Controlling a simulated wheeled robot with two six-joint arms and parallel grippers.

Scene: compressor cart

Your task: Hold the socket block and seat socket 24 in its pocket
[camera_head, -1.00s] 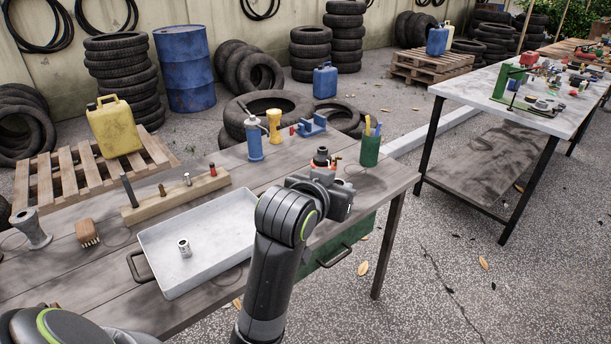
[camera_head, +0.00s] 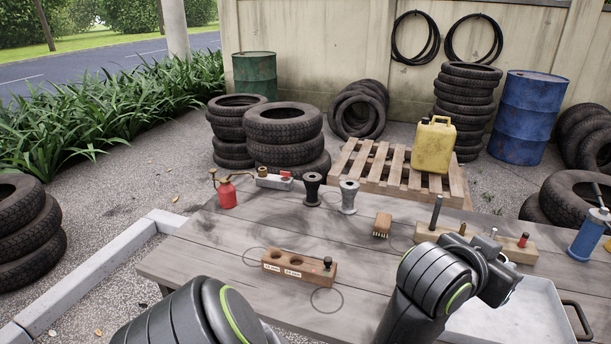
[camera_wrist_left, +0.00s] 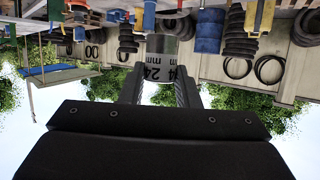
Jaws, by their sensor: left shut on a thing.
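The socket block (camera_head: 283,273) is a wooden block on the bench, with two empty-looking pockets, small unreadable labels and a dark knob-like piece (camera_head: 328,264) at its right end. Socket 24 (camera_wrist_left: 161,72) is a grey cylinder marked 24 mm, clamped between the jaws of my left gripper (camera_wrist_left: 160,84) in the left wrist view, well clear of any surface there. In the head view only a link of my left arm shows, at bottom left. My right gripper (camera_head: 500,286) is over the tray, right of the block and apart from it; its fingertips are hidden.
A metal tray (camera_head: 515,318) lies at right, partly hidden by my right arm. Behind it is a wooden rack (camera_head: 470,240) of upright tools. A brush (camera_head: 382,224), two spools (camera_head: 348,197) and a red oil can (camera_head: 227,193) stand farther back. Bench around the block is clear.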

